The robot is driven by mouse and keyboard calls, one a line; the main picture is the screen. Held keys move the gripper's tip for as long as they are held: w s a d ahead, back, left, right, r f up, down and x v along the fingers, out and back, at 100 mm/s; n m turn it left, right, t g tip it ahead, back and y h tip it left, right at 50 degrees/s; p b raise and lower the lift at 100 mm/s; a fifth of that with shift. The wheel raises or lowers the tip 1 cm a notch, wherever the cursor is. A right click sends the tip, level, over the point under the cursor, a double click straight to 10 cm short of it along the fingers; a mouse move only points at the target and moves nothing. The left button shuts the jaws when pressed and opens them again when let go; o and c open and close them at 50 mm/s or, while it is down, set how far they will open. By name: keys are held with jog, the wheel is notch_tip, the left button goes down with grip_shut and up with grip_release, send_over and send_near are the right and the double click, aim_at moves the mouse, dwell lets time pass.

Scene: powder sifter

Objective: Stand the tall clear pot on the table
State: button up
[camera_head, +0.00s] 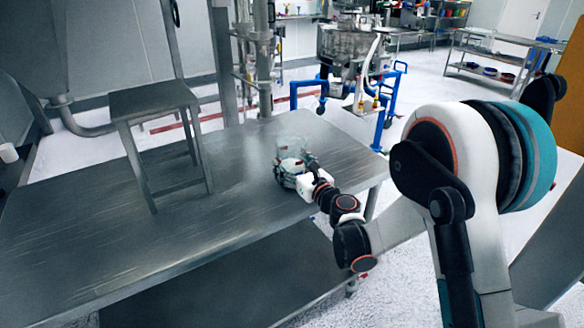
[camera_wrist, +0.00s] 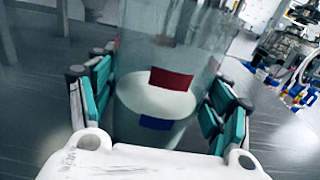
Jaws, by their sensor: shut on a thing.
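The tall clear pot (camera_wrist: 150,45) is between the fingers of my gripper (camera_wrist: 160,105) in the wrist view. It is see-through, with a red patch and a blue patch on it and white matter low inside. In the head view the pot (camera_head: 293,147) looks upright over the right part of the metal table (camera_head: 100,250). My gripper (camera_head: 292,172) is shut on its lower part, with teal finger pads on both sides. The pot's base is hidden by the gripper, so I cannot tell whether it touches the tabletop.
A metal stool or stand (camera_head: 155,101) stands on the table to the left of the pot. The tabletop between them is clear. A blue-framed cart (camera_head: 385,105) with a steel vessel (camera_head: 345,45) stands on the floor behind the table.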

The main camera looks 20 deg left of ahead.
jog(key=shift+r, duration=0.1)
jog(key=o, duration=1.3)
jog(key=shift+o, duration=0.2)
jog(key=shift+s+d, duration=0.2)
jog(key=p+v, duration=0.1)
jog(key=v, duration=0.9)
jog(key=shift+s+d+p, duration=0.1)
jog(key=shift+d+p, duration=0.1)
jog(key=shift+p, duration=0.15)
jog(key=shift+s+d+b, duration=0.3)
jog(key=shift+b, duration=0.05)
jog(key=shift+s+d, duration=0.1)
